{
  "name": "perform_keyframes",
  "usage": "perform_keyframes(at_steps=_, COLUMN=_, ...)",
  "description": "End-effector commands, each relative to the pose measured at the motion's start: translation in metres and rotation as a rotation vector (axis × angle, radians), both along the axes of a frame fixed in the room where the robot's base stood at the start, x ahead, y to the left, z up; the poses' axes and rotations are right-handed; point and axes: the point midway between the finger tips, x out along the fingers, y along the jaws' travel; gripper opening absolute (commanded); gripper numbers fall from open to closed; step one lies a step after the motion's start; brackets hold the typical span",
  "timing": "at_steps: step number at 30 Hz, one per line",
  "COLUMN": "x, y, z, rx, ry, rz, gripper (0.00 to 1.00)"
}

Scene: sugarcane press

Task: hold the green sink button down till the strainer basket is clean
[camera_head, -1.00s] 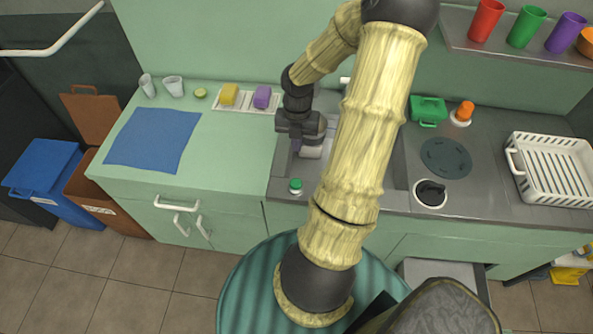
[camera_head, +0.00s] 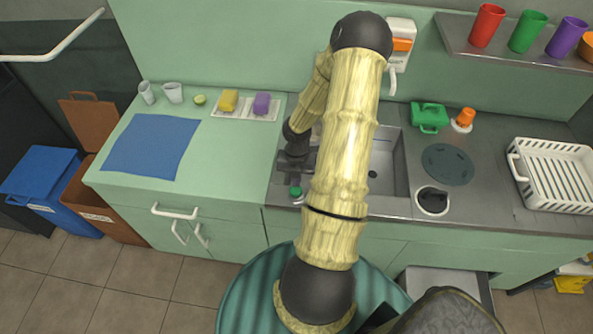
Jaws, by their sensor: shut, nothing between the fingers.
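The green button (camera_head: 295,191) is at the front left corner of the sink (camera_head: 390,165), on the metal counter. My gripper (camera_head: 291,178) is dark, points down and is shut and empty. It is just behind the button in the picture; I cannot tell whether it touches it. My arm covers the left and middle of the sink. The right part of the sink, with a dark drain spot, shows and looks empty. I cannot make out the strainer basket for sure; it may be behind my arm.
A sponge tray (camera_head: 218,113) and a blue cloth (camera_head: 150,150) lie on the left counter. A white rack (camera_head: 552,205), a green box (camera_head: 430,113) and a round hole with a black piece (camera_head: 432,201) are right of the sink. A shelf of cups (camera_head: 487,25) hangs above.

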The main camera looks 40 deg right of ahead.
Motion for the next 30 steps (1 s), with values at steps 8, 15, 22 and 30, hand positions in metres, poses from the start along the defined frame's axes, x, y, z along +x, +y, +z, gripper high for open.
perform_keyframes(at_steps=8, x=0.0, y=0.0, z=-0.005, rx=-0.001, ry=-0.001, rz=-0.001, gripper=0.0)
perform_keyframes(at_steps=15, x=0.0, y=0.001, z=-0.016, rx=0.001, ry=0.001, rz=0.001, gripper=0.0)
perform_keyframes(at_steps=22, x=-0.002, y=0.002, z=-0.03, rx=0.005, ry=0.004, rz=0.0, gripper=0.0)
perform_keyframes(at_steps=30, x=-0.004, y=0.002, z=-0.032, rx=0.006, ry=0.007, rz=-0.001, gripper=0.0)
